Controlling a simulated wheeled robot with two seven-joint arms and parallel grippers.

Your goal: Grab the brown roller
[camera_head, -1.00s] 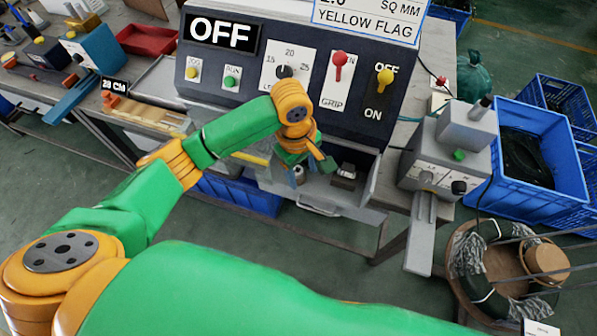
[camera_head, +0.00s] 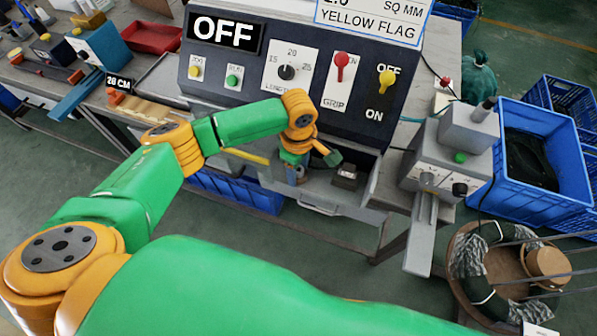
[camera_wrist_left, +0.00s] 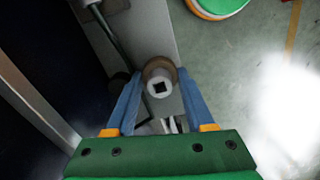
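The brown roller (camera_wrist_left: 158,72) shows in the left wrist view as a short brown cylinder with a pale end face and a dark square hole. My left gripper (camera_wrist_left: 160,82) has one blue finger on each side of it. Narrow gaps seem to remain between fingers and roller, so the fingers look open around it; contact cannot be made out. In the head view my left gripper (camera_head: 294,172) points down into the open tray under the control panel, and the roller is mostly hidden by it. My right gripper is out of view.
The control panel (camera_head: 268,97) rises right behind the left gripper. A small dark block (camera_head: 346,177) lies in the tray (camera_head: 318,196) to its right. A grey machine (camera_head: 436,165) stands further right, beside a blue crate (camera_head: 535,206).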

